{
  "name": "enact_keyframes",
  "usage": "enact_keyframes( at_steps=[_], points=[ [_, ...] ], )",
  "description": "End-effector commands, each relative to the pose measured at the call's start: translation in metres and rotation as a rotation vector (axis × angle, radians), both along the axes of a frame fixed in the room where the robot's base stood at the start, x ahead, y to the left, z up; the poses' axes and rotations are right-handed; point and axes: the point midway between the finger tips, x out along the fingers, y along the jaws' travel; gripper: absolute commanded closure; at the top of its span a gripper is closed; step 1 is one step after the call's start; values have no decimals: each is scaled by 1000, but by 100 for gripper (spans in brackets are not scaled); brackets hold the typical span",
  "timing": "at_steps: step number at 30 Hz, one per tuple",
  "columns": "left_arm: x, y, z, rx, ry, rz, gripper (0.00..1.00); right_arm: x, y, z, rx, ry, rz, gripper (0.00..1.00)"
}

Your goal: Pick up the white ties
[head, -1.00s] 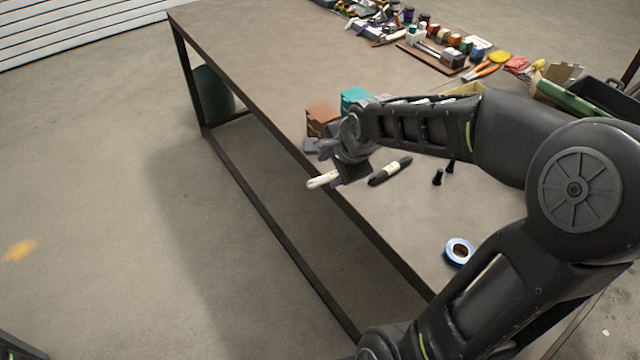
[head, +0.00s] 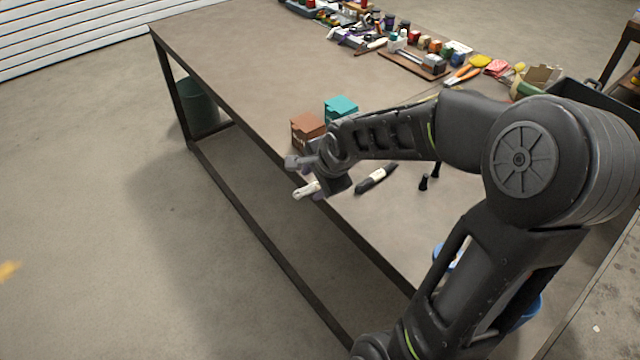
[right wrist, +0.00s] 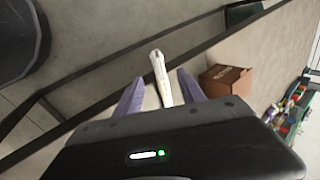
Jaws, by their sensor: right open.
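The white ties (head: 304,190) are a thin pale bundle at the table's near long edge, with one end sticking out past the edge. In the right wrist view the white ties (right wrist: 161,74) lie between the two purple-grey fingers, with gaps on both sides. My right gripper (head: 306,177) is open and empty at the bundle; its body hides the bundle's inner end in the head view. I cannot tell its exact height over the ties. My left gripper is not in view.
A dark bundle with a pale band (head: 376,178) lies just right of the ties. A brown box (head: 307,130) and a teal box (head: 341,109) stand behind the gripper. Small black items (head: 423,183) stand further right. The table's left part (head: 240,60) is clear.

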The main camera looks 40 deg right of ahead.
Motion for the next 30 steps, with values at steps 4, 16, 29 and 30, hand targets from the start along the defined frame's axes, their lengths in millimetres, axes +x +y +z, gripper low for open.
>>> enact_keyframes(
  at_steps=[4, 16, 29, 30],
  points=[
    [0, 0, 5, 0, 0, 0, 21, 8, -4, -19, 2, 6, 0, 53],
    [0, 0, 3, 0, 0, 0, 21, 21, -6, -39, 0, 0, 0, 53],
    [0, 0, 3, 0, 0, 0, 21, 21, -5, -39, 0, 0, 0, 54],
    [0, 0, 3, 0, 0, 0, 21, 21, -5, -39, 0, 0, 0, 57]
  ],
)
